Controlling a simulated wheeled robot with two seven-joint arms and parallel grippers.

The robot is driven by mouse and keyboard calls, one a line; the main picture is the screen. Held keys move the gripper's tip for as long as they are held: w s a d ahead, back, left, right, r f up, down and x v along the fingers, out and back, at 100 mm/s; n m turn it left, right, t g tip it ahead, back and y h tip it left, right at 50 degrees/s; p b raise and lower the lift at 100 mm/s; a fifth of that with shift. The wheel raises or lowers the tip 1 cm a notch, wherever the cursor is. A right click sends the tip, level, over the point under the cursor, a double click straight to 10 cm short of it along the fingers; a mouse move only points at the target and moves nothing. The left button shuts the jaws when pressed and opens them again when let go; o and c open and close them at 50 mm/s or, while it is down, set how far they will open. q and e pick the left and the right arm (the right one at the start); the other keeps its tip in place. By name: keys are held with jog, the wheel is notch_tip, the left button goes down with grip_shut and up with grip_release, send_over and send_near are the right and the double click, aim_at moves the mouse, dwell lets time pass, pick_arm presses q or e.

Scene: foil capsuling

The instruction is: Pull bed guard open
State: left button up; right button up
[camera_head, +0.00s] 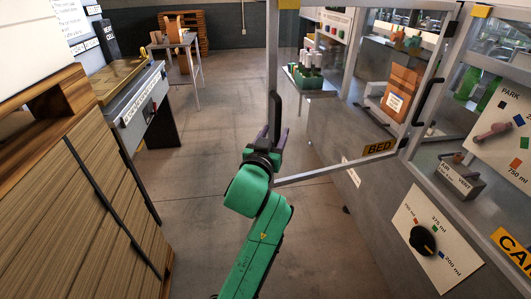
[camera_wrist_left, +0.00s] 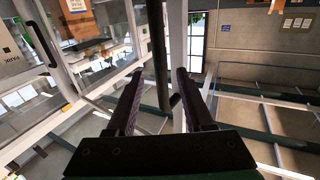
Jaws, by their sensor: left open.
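The bed guard (camera_head: 335,172) is a clear panel in a grey metal frame, standing out from the machine at an angle into the aisle. A yellow "BED" label (camera_head: 380,148) is at its lower right. Its black bar handle (camera_head: 275,115) is on the free left upright. My left gripper (camera_head: 277,138) is at the lower part of this handle. In the left wrist view the handle (camera_wrist_left: 156,45) runs between the two open fingers (camera_wrist_left: 159,74), with the grey upright just behind. I cannot tell whether either finger touches it. My right gripper is not in view.
The machine's front (camera_head: 425,235) with a dial and a lever panel is at the right. A tray of green-based items (camera_head: 308,78) shows behind the guard. A wooden cabinet (camera_head: 75,215) and a bench (camera_head: 135,95) line the left. The floor (camera_head: 215,150) between is clear.

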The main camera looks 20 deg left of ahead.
pick_arm(q)
jog(key=s+b, duration=0.2)
jog(key=s, duration=0.8)
jog(key=shift+s, duration=0.25)
jog(key=shift+d, duration=0.1)
